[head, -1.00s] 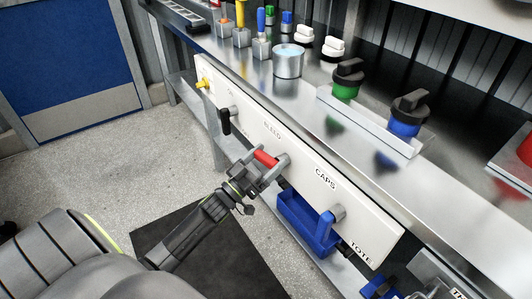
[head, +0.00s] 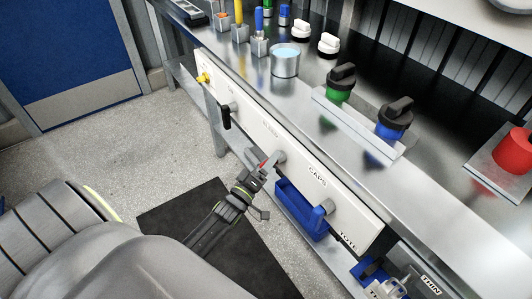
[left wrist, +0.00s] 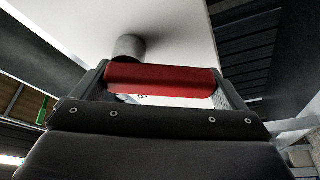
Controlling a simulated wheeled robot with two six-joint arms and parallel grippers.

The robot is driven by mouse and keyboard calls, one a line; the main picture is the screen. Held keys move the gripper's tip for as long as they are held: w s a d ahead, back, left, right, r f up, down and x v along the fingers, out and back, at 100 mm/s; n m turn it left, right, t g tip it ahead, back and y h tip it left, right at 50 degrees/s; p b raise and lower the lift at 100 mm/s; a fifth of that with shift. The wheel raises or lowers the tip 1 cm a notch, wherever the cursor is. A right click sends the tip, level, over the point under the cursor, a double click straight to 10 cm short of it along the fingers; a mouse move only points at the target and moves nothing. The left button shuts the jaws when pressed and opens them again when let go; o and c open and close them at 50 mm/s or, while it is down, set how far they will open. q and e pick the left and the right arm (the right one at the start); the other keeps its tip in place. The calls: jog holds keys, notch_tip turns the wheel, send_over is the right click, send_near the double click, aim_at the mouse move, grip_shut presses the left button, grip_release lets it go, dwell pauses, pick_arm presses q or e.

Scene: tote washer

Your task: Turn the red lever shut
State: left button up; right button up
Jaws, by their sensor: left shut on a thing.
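The red lever (head: 269,163) sits on a grey round pivot on the white front panel (head: 245,117) of the bench, between the BLEED and CAPS labels. My left gripper (head: 262,170) is shut on the red lever, and its fingers hide much of it. In the head view the lever points down and left from its pivot. In the left wrist view the red lever (left wrist: 160,80) lies across between the two fingers, with the grey pivot (left wrist: 128,47) behind its left part. My right gripper is not in view.
A black lever (head: 226,117) and yellow knob (head: 204,77) are farther left on the panel. A blue bin (head: 300,215) hangs below and to the right of the red lever. Green (head: 341,82) and blue (head: 394,118) knobs stand on the benchtop. The floor left is open, with a dark mat (head: 200,220).

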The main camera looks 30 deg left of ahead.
pick_arm(q)
jog(key=n+p, duration=0.1)
jog(key=n+g+p, duration=0.1)
jog(key=n+p, duration=0.1)
jog(key=d+n+y+p, duration=0.1)
jog(key=n, duration=0.1)
jog(key=shift+s+d+f+g+p, duration=0.1)
jog(key=shift+s+g+p, duration=0.2)
jog(key=shift+p, duration=0.1)
jog(key=shift+d+f+n+g+p, duration=0.2)
jog(key=shift+n+g+p, duration=0.1)
jog(key=shift+n+p, duration=0.4)
jog(key=o, duration=1)
jog(key=shift+o, duration=0.2)
jog(key=shift+s, duration=0.1)
jog(key=s, duration=1.7)
jog(key=shift+s+b, duration=0.15)
jog(key=shift+b, duration=0.2)
